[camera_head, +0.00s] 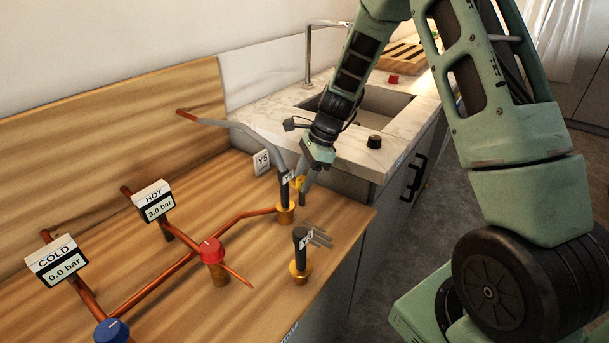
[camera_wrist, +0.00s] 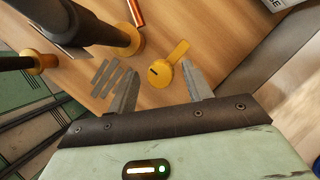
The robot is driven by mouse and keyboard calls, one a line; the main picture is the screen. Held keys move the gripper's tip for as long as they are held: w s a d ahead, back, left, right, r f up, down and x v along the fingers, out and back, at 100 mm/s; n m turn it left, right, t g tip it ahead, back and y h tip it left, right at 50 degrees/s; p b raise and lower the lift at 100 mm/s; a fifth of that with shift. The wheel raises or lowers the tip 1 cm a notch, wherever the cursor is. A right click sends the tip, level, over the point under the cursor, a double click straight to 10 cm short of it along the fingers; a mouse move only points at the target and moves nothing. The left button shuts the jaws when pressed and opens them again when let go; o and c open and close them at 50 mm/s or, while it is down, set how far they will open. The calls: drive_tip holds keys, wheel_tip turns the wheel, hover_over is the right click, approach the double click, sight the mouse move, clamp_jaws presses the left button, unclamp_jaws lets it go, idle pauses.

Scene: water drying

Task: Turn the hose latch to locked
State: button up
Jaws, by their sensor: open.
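The hose latch is a small yellow round piece with a flat lever and a dark slot, seen in the wrist view (camera_wrist: 161,74). Its lever points up and right there. In the head view only a bit of yellow (camera_head: 299,182) shows beside my gripper (camera_head: 303,188). My gripper is open and empty in the wrist view (camera_wrist: 160,88), with one finger on each side of the latch. I cannot tell whether either finger touches it. A black hose end in a brass fitting (camera_head: 285,214) stands close by, with a grey hose (camera_head: 238,126) rising from it.
A second black post in a brass base (camera_head: 300,270) stands nearer the counter's front edge. Grey strips (camera_wrist: 108,78) lie beside the latch. Copper pipes carry a red valve (camera_head: 212,251), a blue valve (camera_head: 112,331) and HOT (camera_head: 153,201) and COLD (camera_head: 57,260) gauges. A sink (camera_head: 366,104) lies behind.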

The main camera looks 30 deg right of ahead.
drive_tip(key=c, duration=1)
drive_tip(key=shift+o, duration=0.2)
drive_tip(key=shift+r+n, duration=0.1)
drive_tip(key=shift+n, duration=0.2)
drive_tip(key=n+g+p, duration=0.1)
drive_tip(key=n+p, duration=0.1)
drive_tip(key=shift+w+r+n, duration=0.1)
drive_tip(key=shift+n, duration=0.2)
drive_tip(key=n+g+p, duration=0.1)
drive_tip(key=n, duration=0.1)
drive_tip(key=n+g+p, duration=0.1)
drive_tip(key=n+p, duration=0.1)
drive_tip(key=n, duration=0.1)
drive_tip(key=shift+w+n, duration=0.2)
drive_tip(key=shift+n, duration=0.1)
drive_tip(key=n+g, duration=0.1)
drive_tip(key=n, duration=0.1)
drive_tip(key=n+h+p, duration=0.1)
drive_tip(key=n, duration=0.2)
drive_tip(key=shift+w+a+g+h, duration=0.1)
drive_tip(key=shift+w+g+h, duration=0.05)
drive_tip(key=shift+g+h, duration=0.2)
drive_tip(key=shift+a+n+g+h, duration=0.1)
drive_tip(key=shift+n+g+h, duration=0.4)
drive_tip(key=shift+n, duration=1.5)
